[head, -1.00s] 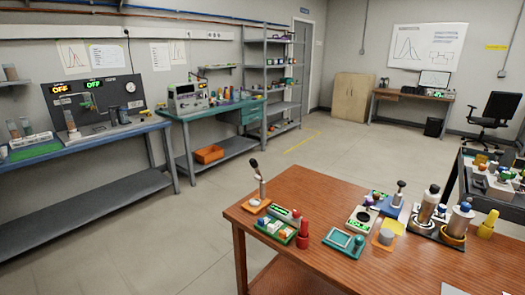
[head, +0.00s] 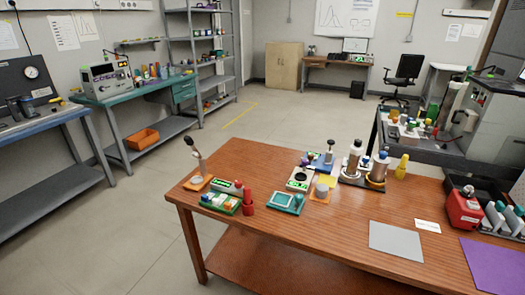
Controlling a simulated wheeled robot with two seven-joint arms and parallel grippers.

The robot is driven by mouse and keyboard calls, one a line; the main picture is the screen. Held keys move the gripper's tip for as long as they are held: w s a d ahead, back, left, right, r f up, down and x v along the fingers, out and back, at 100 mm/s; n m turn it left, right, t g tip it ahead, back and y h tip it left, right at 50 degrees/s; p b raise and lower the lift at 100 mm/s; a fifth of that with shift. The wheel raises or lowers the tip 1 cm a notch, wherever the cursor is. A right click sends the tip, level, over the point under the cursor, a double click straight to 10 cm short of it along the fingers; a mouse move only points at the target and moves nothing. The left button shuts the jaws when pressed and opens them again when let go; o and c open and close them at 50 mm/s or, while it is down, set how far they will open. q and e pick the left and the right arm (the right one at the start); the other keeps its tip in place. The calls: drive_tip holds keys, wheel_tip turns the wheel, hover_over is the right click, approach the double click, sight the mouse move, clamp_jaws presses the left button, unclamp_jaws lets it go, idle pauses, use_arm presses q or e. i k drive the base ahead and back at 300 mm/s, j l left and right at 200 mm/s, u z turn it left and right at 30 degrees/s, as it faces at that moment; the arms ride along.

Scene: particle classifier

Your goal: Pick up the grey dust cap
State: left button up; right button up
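A small grey cylinder (head: 322,190), which looks like the grey dust cap, stands on an orange mat (head: 315,199) on the wooden table (head: 340,229). It is too small to make out in detail. A white device with a dark round top (head: 297,181) is just left of it, and a yellow sheet (head: 328,180) lies behind it. Neither of my grippers is in view.
A teal tray (head: 285,203), a red bottle (head: 248,204) and a green rack (head: 219,203) stand left of the cylinder. Metal-and-white cylinders (head: 353,162) stand behind right. A grey mat (head: 396,241), red device (head: 464,208) and purple mat (head: 493,262) lie right. The table's front middle is clear.

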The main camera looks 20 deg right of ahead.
sight(322, 191)
drive_tip(key=i+l+z, duration=0.2)
drive_tip(key=l+z, duration=0.15)
drive_tip(key=z, duration=0.15)
drive_tip(key=i+l+z, duration=0.25)
drive_tip(key=z, duration=0.2)
drive_tip(key=i+l+z, duration=0.1)
drive_tip(key=i+z, duration=0.25)
drive_tip(key=z, duration=0.15)
